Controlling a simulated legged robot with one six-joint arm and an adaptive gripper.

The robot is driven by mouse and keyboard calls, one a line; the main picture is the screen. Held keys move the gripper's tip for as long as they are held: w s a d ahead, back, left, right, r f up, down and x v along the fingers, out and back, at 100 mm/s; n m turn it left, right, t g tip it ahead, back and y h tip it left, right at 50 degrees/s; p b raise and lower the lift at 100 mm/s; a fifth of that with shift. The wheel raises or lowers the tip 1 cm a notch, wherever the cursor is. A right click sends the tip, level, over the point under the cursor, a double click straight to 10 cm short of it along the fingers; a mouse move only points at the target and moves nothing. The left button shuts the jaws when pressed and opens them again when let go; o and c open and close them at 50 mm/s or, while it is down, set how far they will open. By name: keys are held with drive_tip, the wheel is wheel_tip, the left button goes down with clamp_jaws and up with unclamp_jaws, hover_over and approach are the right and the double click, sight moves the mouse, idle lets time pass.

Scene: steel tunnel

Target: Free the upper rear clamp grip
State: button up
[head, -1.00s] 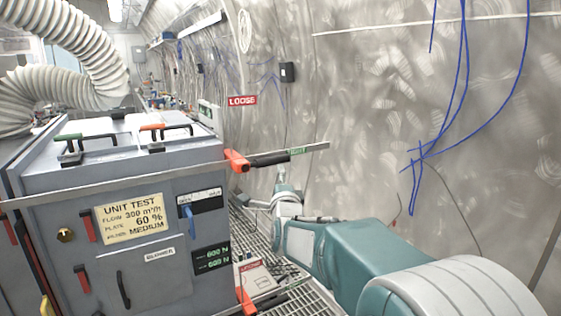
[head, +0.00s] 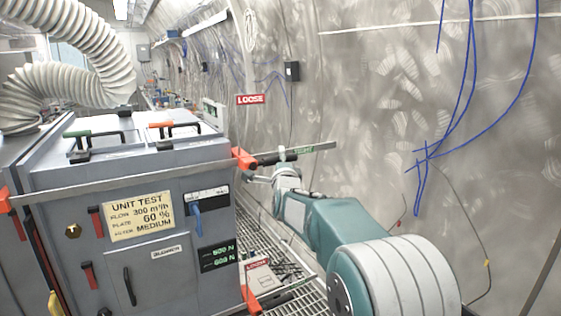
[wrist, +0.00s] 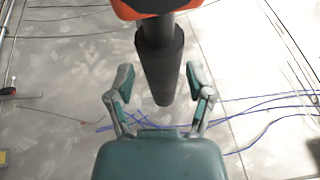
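The upper rear clamp is a bar clamp with a long metal bar (head: 120,180) across the grey test unit (head: 160,215). Its orange jaw (head: 243,158) sits at the unit's right corner, with a black grip (head: 272,158) reaching right from it. In the wrist view the black grip (wrist: 162,65) hangs from the orange jaw (wrist: 155,8). My gripper (wrist: 160,82) is open. Its two fingers stand on either side of the grip's lower end, with a gap on each side. In the head view my gripper (head: 284,168) is at the grip, partly hidden by my arm.
A lower clamp with an orange jaw (head: 249,298) sits at the unit's bottom right. Blue cables (head: 430,155) hang on the curved tunnel wall at right. A red LOOSE sign (head: 251,99) is behind the unit. Grated floor (head: 250,225) lies between unit and wall.

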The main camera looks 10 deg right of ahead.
drive_tip(key=shift+d, duration=0.1)
clamp_jaws()
